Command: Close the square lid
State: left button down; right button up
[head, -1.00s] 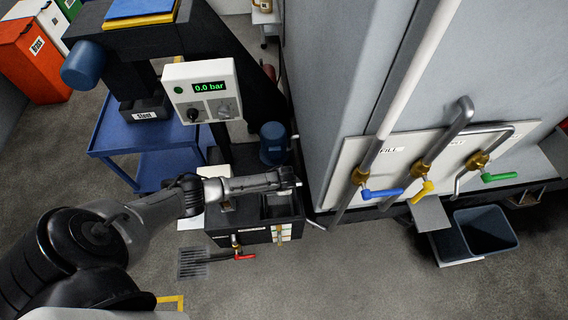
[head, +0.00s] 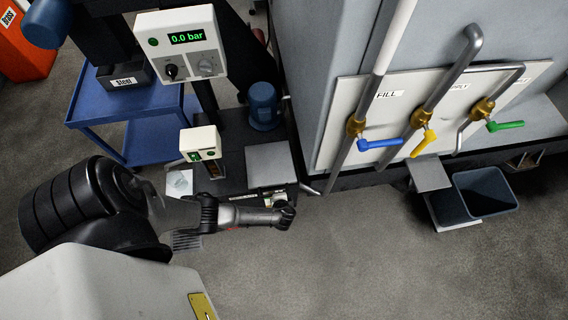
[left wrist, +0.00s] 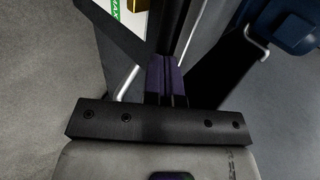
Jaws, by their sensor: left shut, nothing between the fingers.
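The square lid (head: 270,165) is a plain grey plate. In the head view it lies flat, or nearly so, over the top of the dark tank (head: 243,198), and no dark opening shows there. I cannot tell whether it is fully seated. My left gripper (head: 282,203) is at the tank's front edge, just in front of the lid, and partly hidden by its own wrist. In the left wrist view its fingers (left wrist: 166,80) are together and empty, beside the tank's front with its green-marked gauge (left wrist: 132,8). My right gripper is not in view.
A small switch box (head: 200,144) stands left of the lid, and a blue motor (head: 263,105) stands behind it. The grey cabinet with pipes and coloured valve handles (head: 380,143) is to the right, above a bin (head: 487,193). The floor in front is clear.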

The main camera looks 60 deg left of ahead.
pick_arm(q)
jog(key=f+b, duration=0.1)
jog(key=f, duration=0.1)
jog(key=f+b, duration=0.1)
jog(key=shift+s+d+f, duration=0.2)
jog(key=shift+f, duration=0.15)
jog(key=d+f+p+v, duration=0.2)
jog(key=p+v, duration=0.3)
jog(key=v, duration=0.7)
jog(key=shift+s, duration=0.35)
jog(key=shift+r, duration=0.1)
